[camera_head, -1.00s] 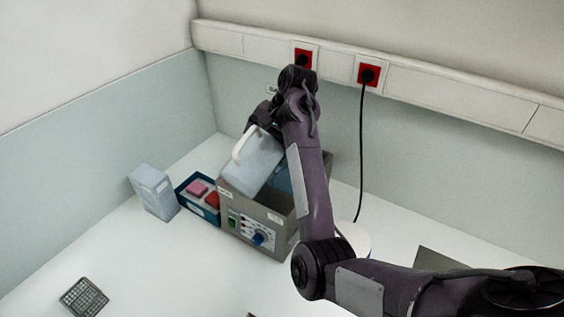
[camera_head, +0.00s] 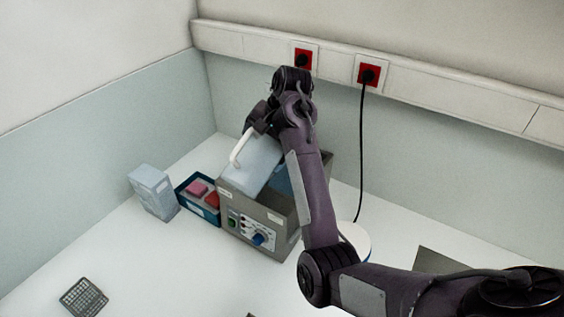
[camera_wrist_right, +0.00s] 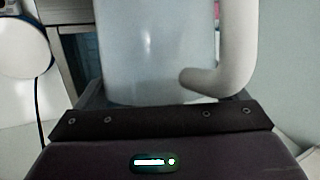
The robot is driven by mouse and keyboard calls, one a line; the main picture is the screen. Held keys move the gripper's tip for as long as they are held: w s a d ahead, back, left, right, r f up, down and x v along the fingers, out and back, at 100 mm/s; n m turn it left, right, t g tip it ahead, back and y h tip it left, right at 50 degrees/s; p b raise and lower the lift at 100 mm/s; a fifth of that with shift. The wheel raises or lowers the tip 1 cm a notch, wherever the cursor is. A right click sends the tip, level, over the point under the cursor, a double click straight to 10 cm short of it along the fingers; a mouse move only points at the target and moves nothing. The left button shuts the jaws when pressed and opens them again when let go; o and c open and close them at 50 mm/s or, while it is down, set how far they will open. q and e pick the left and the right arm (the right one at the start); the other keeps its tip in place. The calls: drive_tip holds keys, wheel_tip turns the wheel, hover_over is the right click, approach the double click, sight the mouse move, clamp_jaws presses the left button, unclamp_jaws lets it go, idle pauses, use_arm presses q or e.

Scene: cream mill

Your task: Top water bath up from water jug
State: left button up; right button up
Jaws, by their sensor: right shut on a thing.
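The water jug (camera_head: 254,163), pale blue-grey and translucent with a white handle, is tilted over the water bath (camera_head: 243,209). The bath is a grey box with a control panel on its front; its opening is partly hidden by the jug and my right arm. My right gripper (camera_head: 262,122) is shut on the jug, at its far side in the head view. In the right wrist view the jug (camera_wrist_right: 155,50) fills the space between the fingers, with its handle at the right. No water stream is visible. My left gripper is not in view.
A blue tray (camera_head: 184,188) with pink and red items stands left of the bath, beside a pale box (camera_head: 153,191). A dark rack (camera_head: 83,298) lies at the front left. A white round device (camera_head: 356,240) with a cord stands right of the bath.

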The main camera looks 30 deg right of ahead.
sight(257, 136)
drive_tip(key=t+h, duration=0.1)
drive_tip(key=r+h, duration=0.1)
drive_tip(key=a+r+n+t+h, duration=0.1)
drive_tip(key=h, duration=0.1)
drive_tip(key=shift+s+t, duration=0.3)
drive_tip(key=shift+s, duration=0.05)
drive_tip(key=shift+s+a+r+n+t+h, duration=0.1)
drive_tip(key=shift+r+n+t+h, duration=0.15)
drive_tip(key=shift+t+h, duration=0.4)
drive_tip(key=shift+r+h+b, duration=0.1)
drive_tip(key=shift+h+b, duration=0.4)
drive_tip(key=shift+h, duration=0.05)
drive_tip(key=t+h+b, duration=0.1)
drive_tip(key=h+b, duration=0.1)
drive_tip(key=b, duration=0.3)
drive_tip(key=a+r+n+t+h+b, duration=0.1)
drive_tip(key=t+b, duration=0.1)
drive_tip(key=b, duration=0.3)
drive_tip(key=shift+s+a+r+n+h, duration=0.15)
drive_tip(key=shift+s+r+n+h, duration=0.1)
drive_tip(key=shift+h, duration=0.15)
drive_tip(key=shift+r+t+b, duration=0.15)
drive_tip(key=shift+t+b, duration=0.1)
drive_tip(key=shift+b, duration=0.1)
drive_tip(key=shift+r, duration=0.1)
